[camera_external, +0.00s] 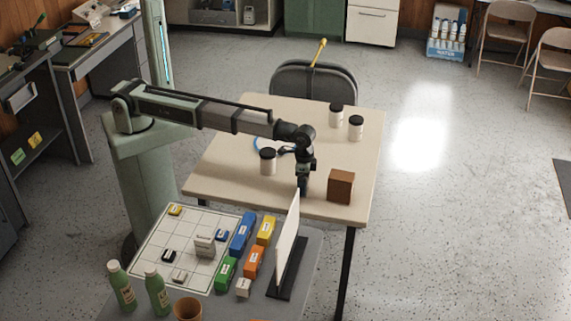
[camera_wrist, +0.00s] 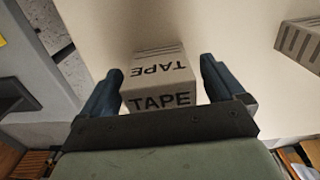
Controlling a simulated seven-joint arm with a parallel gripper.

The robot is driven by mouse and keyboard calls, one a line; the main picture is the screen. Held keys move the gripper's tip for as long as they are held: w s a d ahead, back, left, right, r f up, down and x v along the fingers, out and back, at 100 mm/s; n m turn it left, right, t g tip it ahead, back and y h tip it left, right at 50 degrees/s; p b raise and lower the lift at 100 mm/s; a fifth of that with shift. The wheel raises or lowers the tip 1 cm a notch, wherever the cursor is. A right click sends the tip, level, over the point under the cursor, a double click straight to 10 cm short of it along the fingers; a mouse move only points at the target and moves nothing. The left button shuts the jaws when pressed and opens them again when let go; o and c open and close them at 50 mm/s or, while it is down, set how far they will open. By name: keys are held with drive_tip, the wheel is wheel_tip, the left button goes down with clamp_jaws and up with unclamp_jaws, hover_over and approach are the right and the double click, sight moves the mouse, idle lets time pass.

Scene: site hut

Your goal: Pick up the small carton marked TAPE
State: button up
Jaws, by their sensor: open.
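The small carton marked TAPE (camera_wrist: 158,84) is a light grey box with black lettering on its top and near side. In the wrist view it stands between the two blue-grey fingers of my gripper (camera_wrist: 161,70). The fingers are open, one on each side, and the left one looks closer to the box. I cannot tell whether either finger touches it. In the external view my gripper (camera_external: 303,190) points down over the near part of the cream table (camera_external: 225,165). The carton cannot be made out there; my gripper and a white upright panel (camera_external: 287,238) are in front.
A brown box (camera_external: 341,186) stands right of my gripper; a box with dark stripes (camera_wrist: 300,42) shows at right in the wrist view. A black-lidded jar (camera_external: 268,162) stands to the left, and two more stand farther back. Colored blocks (camera_external: 242,233) lie on the nearer grey table.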

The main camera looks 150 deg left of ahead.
drive_tip(key=shift+f, duration=0.1)
drive_tip(key=shift+c, duration=0.2)
drive_tip(key=c, duration=1)
